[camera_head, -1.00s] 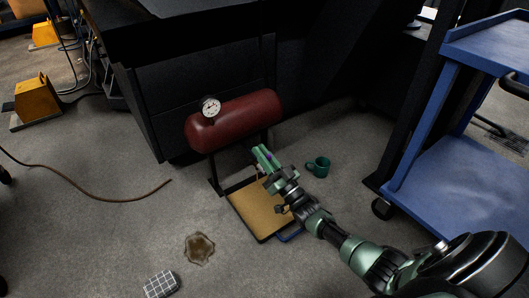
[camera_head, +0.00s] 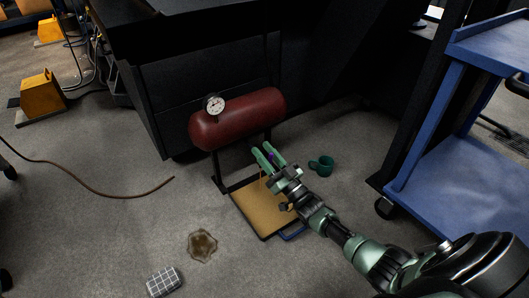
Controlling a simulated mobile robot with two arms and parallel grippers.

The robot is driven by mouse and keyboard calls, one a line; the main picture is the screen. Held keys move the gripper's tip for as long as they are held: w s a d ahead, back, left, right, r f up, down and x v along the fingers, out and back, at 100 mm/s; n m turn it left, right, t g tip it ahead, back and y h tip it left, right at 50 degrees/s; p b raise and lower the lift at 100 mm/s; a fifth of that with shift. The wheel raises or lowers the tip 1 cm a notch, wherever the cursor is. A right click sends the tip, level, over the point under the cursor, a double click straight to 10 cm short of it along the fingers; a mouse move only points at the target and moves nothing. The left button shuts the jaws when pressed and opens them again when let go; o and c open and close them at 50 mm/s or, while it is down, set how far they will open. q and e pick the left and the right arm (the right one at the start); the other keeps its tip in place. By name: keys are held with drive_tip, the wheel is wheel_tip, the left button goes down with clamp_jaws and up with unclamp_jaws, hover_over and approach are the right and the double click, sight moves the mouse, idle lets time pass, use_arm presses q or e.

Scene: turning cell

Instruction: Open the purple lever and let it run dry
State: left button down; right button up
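A dark red tank (camera_head: 238,119) with a round white gauge (camera_head: 214,104) stands on a black frame under the dark machine. A small bit of the purple lever (camera_head: 271,157) shows below the tank, between the fingers of my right gripper (camera_head: 266,153). The fingers are spread, with a gap around the purple part; whether either touches it I cannot tell. The lever's angle is mostly hidden by the gripper. A thin orange-brown streak (camera_head: 262,174) shows beside the gripper, above the tan tray (camera_head: 259,208). My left gripper is out of view.
A green mug (camera_head: 322,166) stands on the floor right of my gripper. A brown puddle (camera_head: 202,245) and a checked grey object (camera_head: 163,282) lie in front. A blue cart (camera_head: 445,185) stands at right, a brown hose (camera_head: 110,197) lies left.

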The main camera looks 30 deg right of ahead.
drive_tip(key=p+v, duration=0.3)
drive_tip(key=v, duration=0.5)
idle(0.5)
